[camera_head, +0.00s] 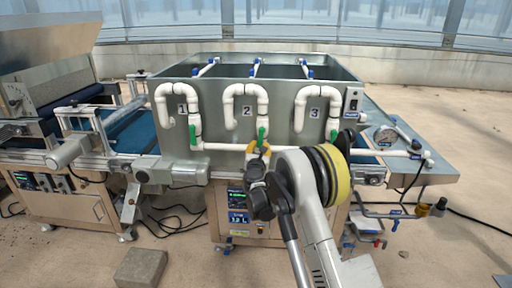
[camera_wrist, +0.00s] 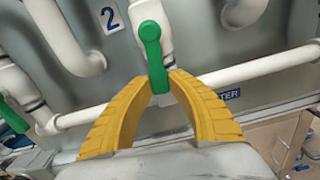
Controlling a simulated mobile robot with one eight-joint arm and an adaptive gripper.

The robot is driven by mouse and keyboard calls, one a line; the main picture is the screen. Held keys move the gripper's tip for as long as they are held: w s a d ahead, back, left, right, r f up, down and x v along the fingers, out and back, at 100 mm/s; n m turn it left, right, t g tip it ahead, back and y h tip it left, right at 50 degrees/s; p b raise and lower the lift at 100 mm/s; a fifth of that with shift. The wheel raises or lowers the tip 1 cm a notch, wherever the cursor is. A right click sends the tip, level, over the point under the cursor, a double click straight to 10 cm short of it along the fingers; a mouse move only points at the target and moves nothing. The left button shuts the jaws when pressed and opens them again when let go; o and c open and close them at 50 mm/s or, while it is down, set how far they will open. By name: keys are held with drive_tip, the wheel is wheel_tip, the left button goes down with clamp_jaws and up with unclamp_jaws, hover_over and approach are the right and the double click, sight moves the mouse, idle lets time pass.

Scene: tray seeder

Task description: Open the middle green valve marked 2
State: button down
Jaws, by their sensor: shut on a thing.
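The middle green valve handle (camera_head: 262,137) hangs on the white pipe below the label marked 2 (camera_head: 247,111). In the wrist view the green handle (camera_wrist: 152,55) points down along the pipe, and its lower end is between the yellow fingertips. The label 2 (camera_wrist: 110,18) shows at the upper left there. My gripper (camera_head: 258,149) is shut on the lower end of the handle; its yellow fingers (camera_wrist: 161,84) meet around it. The handle's tip is partly hidden by the fingers.
Valve 1 (camera_head: 193,136) is to the left and valve 3 (camera_head: 333,134) to the right, both with green handles. A white horizontal pipe (camera_wrist: 262,68) runs behind the fingers. A control panel (camera_head: 238,217) is below, and a grey block (camera_head: 141,267) lies on the floor.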

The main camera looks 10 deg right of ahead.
drive_tip(key=shift+s+d+n, duration=0.15)
drive_tip(key=shift+d+n, duration=0.3)
drive_tip(key=shift+n, duration=0.35)
drive_tip(key=c, duration=1.2)
unclamp_jaws()
drive_tip(key=shift+d, duration=0.1)
drive_tip(key=v, duration=1.2)
